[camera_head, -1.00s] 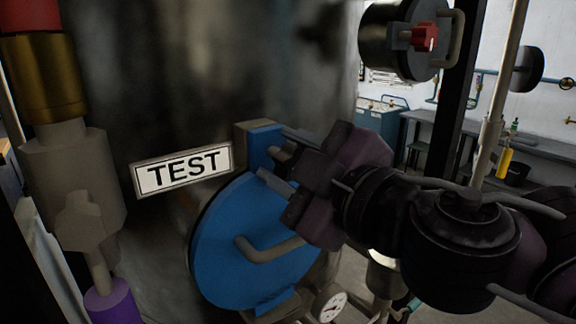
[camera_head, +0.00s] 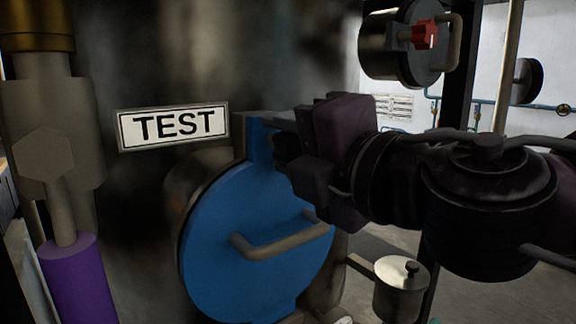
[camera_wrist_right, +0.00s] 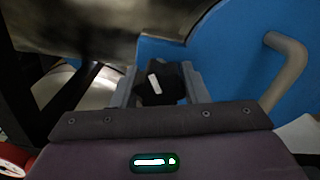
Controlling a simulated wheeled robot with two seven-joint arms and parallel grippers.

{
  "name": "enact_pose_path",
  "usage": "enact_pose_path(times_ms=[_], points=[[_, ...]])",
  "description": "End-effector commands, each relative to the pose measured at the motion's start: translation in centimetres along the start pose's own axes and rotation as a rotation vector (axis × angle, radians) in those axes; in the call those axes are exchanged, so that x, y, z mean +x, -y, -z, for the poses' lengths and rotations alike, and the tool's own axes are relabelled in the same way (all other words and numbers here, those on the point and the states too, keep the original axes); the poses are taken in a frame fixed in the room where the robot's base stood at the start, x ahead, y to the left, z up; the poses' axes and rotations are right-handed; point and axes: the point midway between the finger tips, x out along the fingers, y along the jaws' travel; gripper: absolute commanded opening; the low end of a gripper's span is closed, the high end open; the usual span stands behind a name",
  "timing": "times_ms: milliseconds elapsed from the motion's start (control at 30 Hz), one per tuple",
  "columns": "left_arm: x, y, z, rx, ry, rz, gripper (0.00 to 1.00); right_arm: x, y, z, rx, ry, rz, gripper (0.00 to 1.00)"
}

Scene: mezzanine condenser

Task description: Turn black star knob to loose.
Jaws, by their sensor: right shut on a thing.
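The black star knob (camera_wrist_right: 172,88) shows in the right wrist view as a dark shape with a white mark, held between two grey fingers. My right gripper (camera_wrist_right: 157,86) is shut on it. In the head view my right gripper (camera_head: 277,142) reaches in from the right to the top edge of the round blue door (camera_head: 225,250); the gripper body and shadow mostly hide the knob there. How far the knob is turned cannot be told. My left gripper is not in view.
The blue door has a grey bent handle (camera_head: 270,243) just below my right gripper. A TEST sign (camera_head: 173,127) is on the dark vessel to the left. A red knob (camera_head: 424,34) is on a cylinder above right. A small metal pot (camera_head: 401,290) is below my right arm.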

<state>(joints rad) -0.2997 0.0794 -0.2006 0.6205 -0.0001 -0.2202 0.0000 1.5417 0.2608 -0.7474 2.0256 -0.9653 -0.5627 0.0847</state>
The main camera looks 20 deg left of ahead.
Motion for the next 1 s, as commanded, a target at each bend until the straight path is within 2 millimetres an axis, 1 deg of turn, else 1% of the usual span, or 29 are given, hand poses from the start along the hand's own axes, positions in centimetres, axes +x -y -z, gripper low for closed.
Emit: enact_pose_path(times_ms=[33,500,700,1000], points=[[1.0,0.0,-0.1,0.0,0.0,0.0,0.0,0.0,0.5,0.2,-0.047,-0.001,0.001,0.18],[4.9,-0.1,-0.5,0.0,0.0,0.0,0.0,0.0,0.6,0.1,-0.493,0.0,0.003,0.18],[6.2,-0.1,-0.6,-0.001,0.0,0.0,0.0,0.0,0.6,0.1,-0.677,-0.001,0.002,0.18],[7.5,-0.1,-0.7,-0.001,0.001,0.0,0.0,0.0,0.6,0.0,-0.903,-0.003,0.002,0.18]])
